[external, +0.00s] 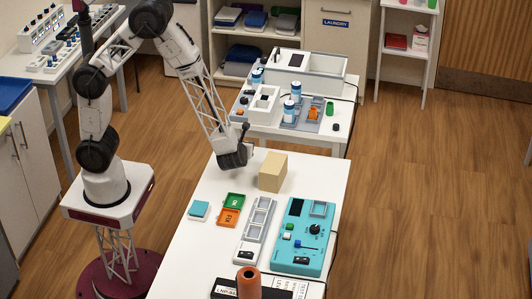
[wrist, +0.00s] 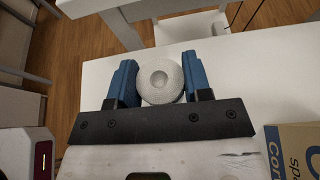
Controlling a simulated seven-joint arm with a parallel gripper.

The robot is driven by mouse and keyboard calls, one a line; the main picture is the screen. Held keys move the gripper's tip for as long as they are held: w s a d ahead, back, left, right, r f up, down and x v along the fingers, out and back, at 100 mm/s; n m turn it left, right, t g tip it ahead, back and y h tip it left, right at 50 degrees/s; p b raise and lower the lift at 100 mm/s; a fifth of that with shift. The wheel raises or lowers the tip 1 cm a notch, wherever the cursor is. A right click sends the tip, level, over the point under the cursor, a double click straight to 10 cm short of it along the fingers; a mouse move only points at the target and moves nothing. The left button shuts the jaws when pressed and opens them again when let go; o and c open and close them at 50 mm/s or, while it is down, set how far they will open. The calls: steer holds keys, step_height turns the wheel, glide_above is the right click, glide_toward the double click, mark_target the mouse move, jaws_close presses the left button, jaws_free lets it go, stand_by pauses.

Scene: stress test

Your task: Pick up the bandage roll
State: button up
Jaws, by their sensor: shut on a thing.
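The bandage roll (wrist: 160,92) is a round, off-white roll with a dimple in the middle of its end face. In the wrist view it sits between the two blue fingers of my gripper (wrist: 160,76), which is shut on it from both sides. In the external view my gripper (external: 235,158) is low over the far left part of the white table (external: 185,262). The roll cannot be made out there. Whether it touches the table is not clear.
A tan box (external: 272,172) stands just right of my gripper; its printed side (wrist: 290,150) shows in the wrist view. Green (external: 233,200) and orange (external: 228,218) trays, a grey tray (external: 256,232) and a teal tester (external: 302,238) lie nearer. A second table (external: 300,134) stands behind.

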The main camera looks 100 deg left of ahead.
steer(key=shift+r, duration=0.6)
steer(key=shift+s+d+r, duration=0.1)
steer(key=shift+s+r, duration=0.1)
steer(key=shift+r, duration=0.35)
steer(key=shift+s+d+r, duration=0.1)
steer(key=shift+s+r, duration=0.1)
steer(key=shift+r, duration=0.3)
steer(key=s+d, duration=0.2)
steer(key=s, duration=0.5)
steer(key=s+d+r, duration=0.1)
steer(key=s+d, duration=0.2)
steer(key=s, duration=0.4)
steer(key=shift+d+r, duration=0.15)
steer(key=shift+d, duration=0.15)
